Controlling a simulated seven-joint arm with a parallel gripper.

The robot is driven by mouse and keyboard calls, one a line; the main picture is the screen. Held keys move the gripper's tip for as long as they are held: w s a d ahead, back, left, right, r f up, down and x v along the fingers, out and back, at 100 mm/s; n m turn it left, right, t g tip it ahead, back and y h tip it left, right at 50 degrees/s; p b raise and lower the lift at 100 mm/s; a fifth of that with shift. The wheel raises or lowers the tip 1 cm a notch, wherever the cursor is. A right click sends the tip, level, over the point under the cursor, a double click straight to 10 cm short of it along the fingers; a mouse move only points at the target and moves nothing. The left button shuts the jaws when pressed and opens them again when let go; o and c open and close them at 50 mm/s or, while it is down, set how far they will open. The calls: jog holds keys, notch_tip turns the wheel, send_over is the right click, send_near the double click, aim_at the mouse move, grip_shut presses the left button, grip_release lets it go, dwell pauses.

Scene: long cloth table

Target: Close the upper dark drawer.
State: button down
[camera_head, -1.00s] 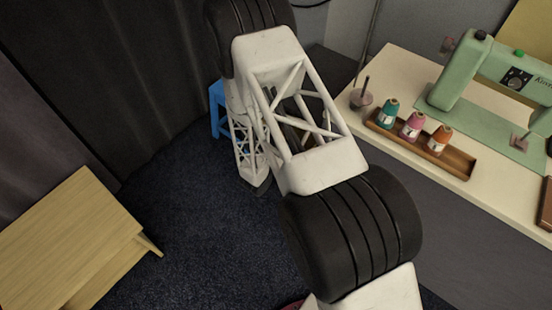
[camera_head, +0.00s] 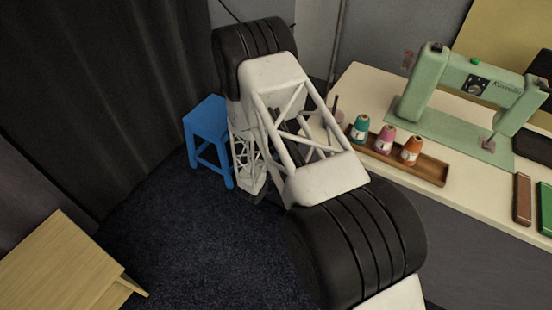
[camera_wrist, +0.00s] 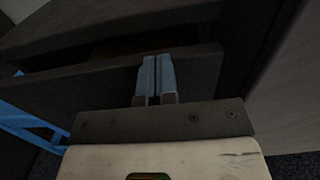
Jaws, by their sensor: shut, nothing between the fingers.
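My gripper (camera_wrist: 157,78) is shut, with its two blue-grey fingertips side by side and nothing held. In the wrist view the fingertips are at a dark drawer front (camera_wrist: 75,88); I cannot tell whether they touch it. A dark gap shows between this front's upper edge and the dark cabinet top (camera_wrist: 110,22), so the drawer looks partly open. How far it stands out is hard to judge in the dim light. In the head view my arm hides the gripper and the drawer.
A blue stool (camera_head: 207,122) stands left of my arm. A pale table (camera_head: 365,85) at the right holds a green sewing machine (camera_head: 478,82) and a wooden tray (camera_head: 431,170) with thread spools. A light wooden piece (camera_head: 60,262) is at lower left. Dark carpet between is clear.

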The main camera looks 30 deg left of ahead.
jog(key=shift+s, duration=0.1)
jog(key=s, duration=1.4)
jog(key=shift+w, duration=0.1)
dwell(0.3)
jog(key=w+a+r+g, duration=0.1)
jog(key=a+r+g, duration=0.4)
jog(key=r+g, duration=0.1)
dwell(0.5)
jog(key=shift+w+a+f, duration=0.1)
jog(key=shift+w+f, duration=0.05)
